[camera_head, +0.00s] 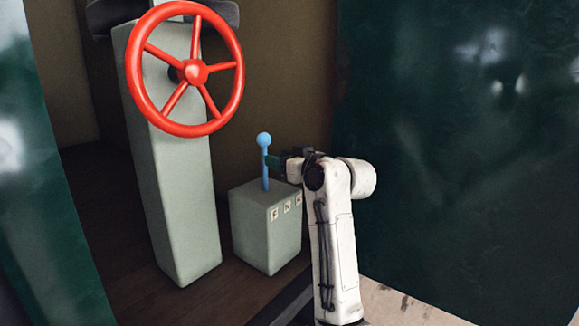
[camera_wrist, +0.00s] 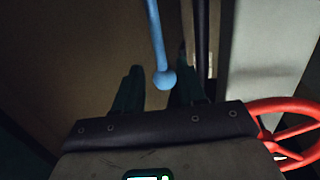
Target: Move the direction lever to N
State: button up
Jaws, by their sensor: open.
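The direction lever (camera_head: 265,172) is a light blue rod with a round blue knob (camera_head: 264,139). It stands nearly upright on a pale grey-green box (camera_head: 266,238). White plates F, N and a third, hard to read but probably R, run along the box's top edge. The lever appears nearest the F end. My gripper (camera_head: 272,160) reaches from the right, its dark green fingers beside the rod just below the knob. In the wrist view the fingers of my gripper (camera_wrist: 158,78) are apart, with the lever's knob (camera_wrist: 164,79) between them. Contact cannot be told.
A red spoked handwheel (camera_head: 195,72) is mounted on a tall pale pillar (camera_head: 180,200) left of the lever box. It also shows at the right of the wrist view (camera_wrist: 290,135). A dark green wall panel (camera_head: 460,150) stands at the right. Brown floor lies around the box.

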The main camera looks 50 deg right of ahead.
jog(key=shift+s+a+r, duration=0.1)
jog(key=shift+s+a, duration=0.05)
jog(key=shift+s, duration=0.75)
jog(key=shift+s+a+r, duration=0.1)
jog(key=shift+s+a, duration=0.05)
jog(key=shift+s, duration=0.7)
jog(key=shift+f, duration=0.1)
